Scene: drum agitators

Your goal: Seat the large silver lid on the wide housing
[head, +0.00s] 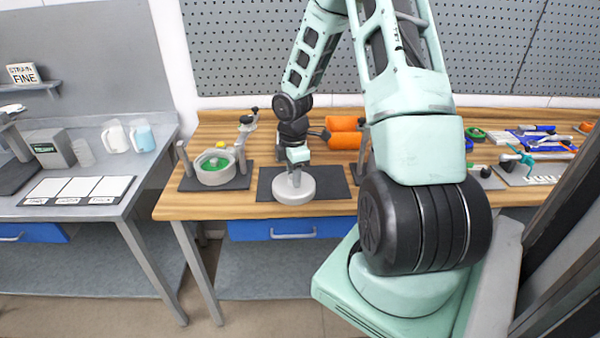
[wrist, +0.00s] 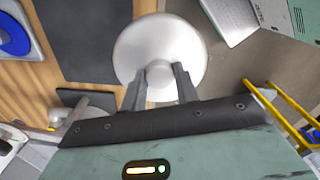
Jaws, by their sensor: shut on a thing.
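The large silver lid (head: 294,190) is a pale round disc with a raised knob. My gripper (head: 296,166) is shut on the knob and holds the lid level over a dark mat, near the table's front edge. In the wrist view the fingers (wrist: 160,88) of my gripper sit on both sides of the knob, with the lid (wrist: 160,45) beyond them. A round, pale housing (head: 214,181) with green inside stands on a dark base left of the lid. Another round part, blue with a white ring (wrist: 12,36), is cut off in the wrist view. I cannot tell which is the wide housing.
Posts (head: 184,158) and a grey bracket (head: 243,135) stand around the green-filled housing. Orange cylinders (head: 346,140) lie behind the mat (head: 332,178). My arm hides part of the table to the right. Tools (head: 540,150) lie at the far right.

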